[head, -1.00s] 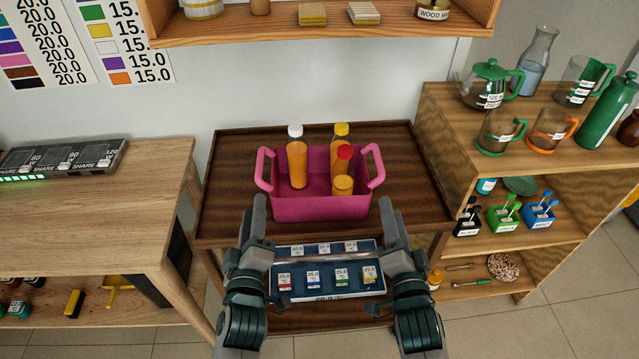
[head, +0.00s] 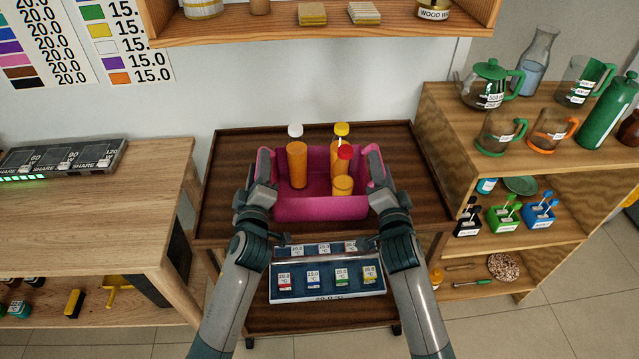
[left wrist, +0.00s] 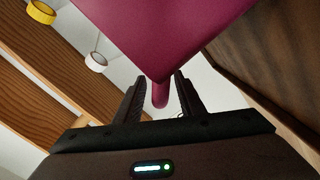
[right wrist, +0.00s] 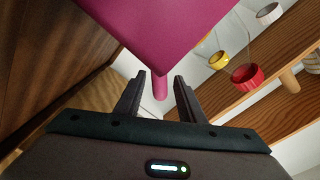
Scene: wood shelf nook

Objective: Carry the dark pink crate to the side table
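The dark pink crate (head: 320,208) sits upright on the dark brown wooden cart top (head: 420,195). In the left wrist view the open fingers (left wrist: 160,100) stand either side of the pink handle. In the right wrist view the open fingers (right wrist: 160,97) also flank a handle, with gaps showing.
A light wooden table (head: 90,205) stands at the left with a dark device on it. A wooden shelf (head: 440,120) with jugs stands close at the right. A wall shelf (head: 320,30) hangs above. A tray of labelled blocks (head: 325,295) lies below the cart top.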

